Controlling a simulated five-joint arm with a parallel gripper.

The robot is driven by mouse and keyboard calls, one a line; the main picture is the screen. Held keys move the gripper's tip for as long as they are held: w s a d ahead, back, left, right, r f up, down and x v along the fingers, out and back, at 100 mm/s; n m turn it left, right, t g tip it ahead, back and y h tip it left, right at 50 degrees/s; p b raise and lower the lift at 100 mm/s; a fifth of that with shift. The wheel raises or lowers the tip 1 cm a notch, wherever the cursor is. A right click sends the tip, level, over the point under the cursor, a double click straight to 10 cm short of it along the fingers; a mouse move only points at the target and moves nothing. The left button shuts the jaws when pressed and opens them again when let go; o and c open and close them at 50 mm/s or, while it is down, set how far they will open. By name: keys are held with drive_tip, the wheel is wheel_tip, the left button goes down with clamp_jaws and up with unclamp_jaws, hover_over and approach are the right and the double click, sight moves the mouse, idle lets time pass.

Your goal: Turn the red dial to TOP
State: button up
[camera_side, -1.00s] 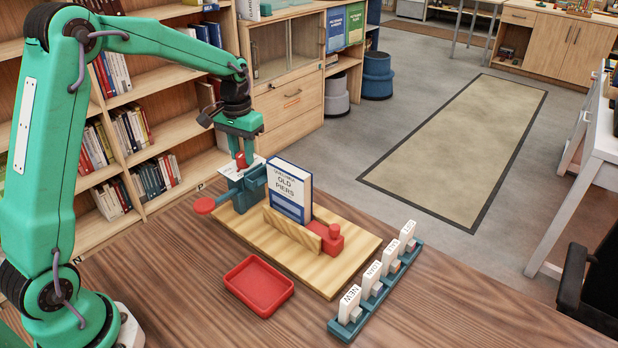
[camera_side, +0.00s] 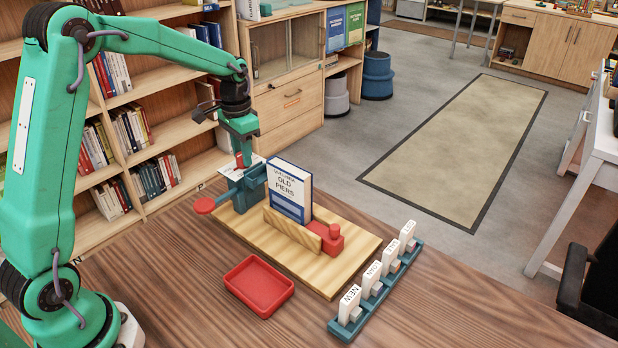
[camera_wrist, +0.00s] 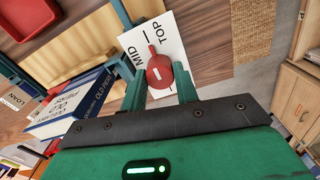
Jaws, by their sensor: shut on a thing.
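The red dial (camera_wrist: 158,72) sits on a white card (camera_wrist: 176,52) marked MID and TOP in the wrist view. Its narrow tip points toward the card's upper left, close to the labels; I cannot tell exactly which mark it meets. My gripper (camera_wrist: 161,88) has a teal finger on each side of the dial and is shut on it. In the side view my gripper (camera_side: 241,156) reaches down over the teal stand, and a little red of the dial (camera_side: 239,161) shows between the fingers. The fingers hide most of the dial there.
Beside the dial, a book titled OLD PIERS (camera_side: 289,190) stands on a wooden board (camera_side: 330,275). A red lever end (camera_side: 204,206) sticks out left of the stand. A red tray (camera_side: 259,286) and a rack of label cards (camera_side: 345,328) lie in front.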

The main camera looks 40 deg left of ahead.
drive_tip(key=o, duration=1)
drive_tip(key=shift+d, duration=0.1)
drive_tip(key=shift+n, duration=0.4)
